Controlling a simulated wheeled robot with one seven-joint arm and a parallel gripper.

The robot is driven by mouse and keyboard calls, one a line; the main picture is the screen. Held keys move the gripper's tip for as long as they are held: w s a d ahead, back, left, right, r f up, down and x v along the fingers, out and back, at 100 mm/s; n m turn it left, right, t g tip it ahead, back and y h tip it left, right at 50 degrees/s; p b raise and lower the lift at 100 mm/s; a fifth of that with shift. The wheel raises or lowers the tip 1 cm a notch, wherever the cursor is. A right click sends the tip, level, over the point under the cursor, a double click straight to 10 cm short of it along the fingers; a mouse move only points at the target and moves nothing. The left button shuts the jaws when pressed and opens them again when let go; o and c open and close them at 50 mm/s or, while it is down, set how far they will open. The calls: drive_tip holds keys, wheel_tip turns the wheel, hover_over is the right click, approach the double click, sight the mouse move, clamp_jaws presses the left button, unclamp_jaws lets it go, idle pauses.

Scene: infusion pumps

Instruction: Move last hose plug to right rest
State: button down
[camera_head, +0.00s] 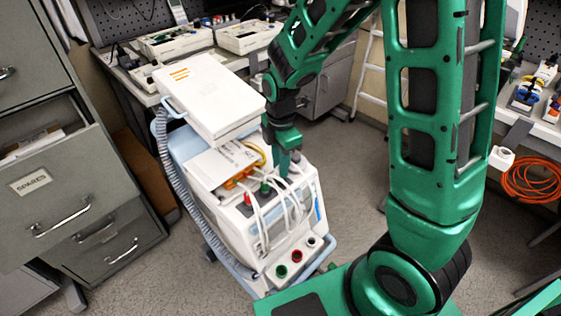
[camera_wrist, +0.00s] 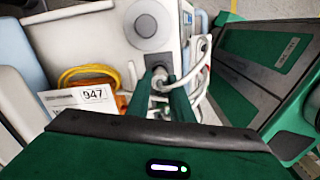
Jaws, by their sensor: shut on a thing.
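My green gripper (camera_head: 284,168) points down at the top of the white machine (camera_head: 238,232). In the wrist view my gripper (camera_wrist: 162,100) is shut on a pale hose plug (camera_wrist: 160,78) with a white hose (camera_wrist: 197,72) running off to the right. A red plug (camera_head: 248,198) and a dark green plug (camera_head: 265,188) stand upright to the left of my gripper, with white hoses (camera_head: 268,220) looping down the front. In the wrist view a round grey knob or disc (camera_wrist: 146,26) lies just beyond the fingers. I cannot tell which part is the right rest.
A white hinged lid (camera_head: 210,98) stands over the machine's back. A paper card (camera_head: 222,160) and yellow-orange cables (camera_head: 240,178) lie left of my gripper. Green, red and white round ports (camera_head: 296,256) are on the low front. A drawer cabinet (camera_head: 70,190) stands left.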

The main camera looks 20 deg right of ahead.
drive_tip(key=shift+f, duration=0.65)
drive_tip(key=c, duration=1.5)
unclamp_jaws()
drive_tip(key=shift+r, duration=0.1)
wheel_tip(320, 180, up, 11)
drive_tip(key=shift+f, duration=0.2)
drive_tip(key=s+d+r+m, duration=0.2)
drive_tip(key=s+d+m, duration=0.4)
drive_tip(key=d+m, duration=0.1)
drive_tip(key=s+d+r+m, duration=0.3)
drive_tip(key=s+d+m, duration=0.2)
drive_tip(key=d+m, duration=0.15)
drive_tip(key=s+d+m, duration=0.1)
drive_tip(key=s+m, duration=0.3)
drive_tip(key=s+d+m, duration=0.2)
drive_tip(key=s+m, duration=0.2)
drive_tip(key=s+d+m, duration=0.2)
drive_tip(key=s+m, duration=0.2)
drive_tip(key=s, duration=0.1)
drive_tip(key=shift+s+d+m, duration=0.1)
drive_tip(key=shift+d+m, duration=0.1)
drive_tip(key=shift+m, duration=0.15)
